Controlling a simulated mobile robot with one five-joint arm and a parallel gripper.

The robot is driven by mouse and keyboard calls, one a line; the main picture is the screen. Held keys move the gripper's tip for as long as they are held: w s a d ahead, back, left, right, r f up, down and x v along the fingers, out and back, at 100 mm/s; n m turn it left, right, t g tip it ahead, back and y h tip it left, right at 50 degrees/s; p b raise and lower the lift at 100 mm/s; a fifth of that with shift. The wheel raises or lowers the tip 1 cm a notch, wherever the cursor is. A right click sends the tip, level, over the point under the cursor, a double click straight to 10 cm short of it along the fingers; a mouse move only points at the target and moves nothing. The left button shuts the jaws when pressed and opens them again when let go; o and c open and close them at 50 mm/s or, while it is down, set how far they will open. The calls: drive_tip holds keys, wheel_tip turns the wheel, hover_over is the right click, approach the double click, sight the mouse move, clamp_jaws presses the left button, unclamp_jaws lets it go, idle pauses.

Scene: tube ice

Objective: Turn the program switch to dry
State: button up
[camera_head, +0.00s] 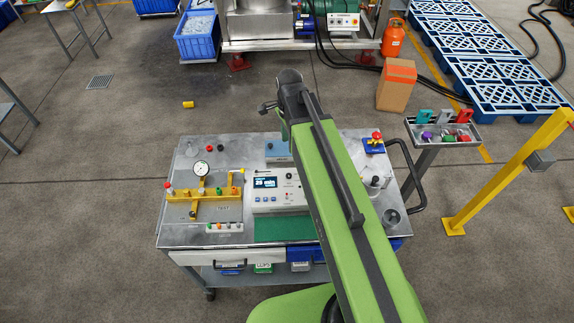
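A white control box (277,203) sits in the middle of the metal cart top. It has a dark display (265,182) with lit digits and small blue buttons below. A small round knob (289,176) is on the right of its panel; it may be the program switch, but its pointer and any labels are too small to read. My green arm reaches up from the bottom and passes just right of the box, hiding part of the cart. My gripper (268,107) seems to be the small dark part at the arm's far end, beyond the cart's back edge; its fingers are unclear.
A yellow fixture with a dial gauge (201,168) stands left of the box. A blue-grey box (277,150) is behind it, and a green mat (284,229) lies in front.

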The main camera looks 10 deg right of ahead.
sight(289, 175)
wheel_tip(289, 175, down, 18)
drive_tip(key=b, duration=1.7)
drive_tip(key=shift+r+b, duration=0.1)
drive_tip(key=shift+b, duration=0.25)
drive_tip(key=shift+r, duration=0.1)
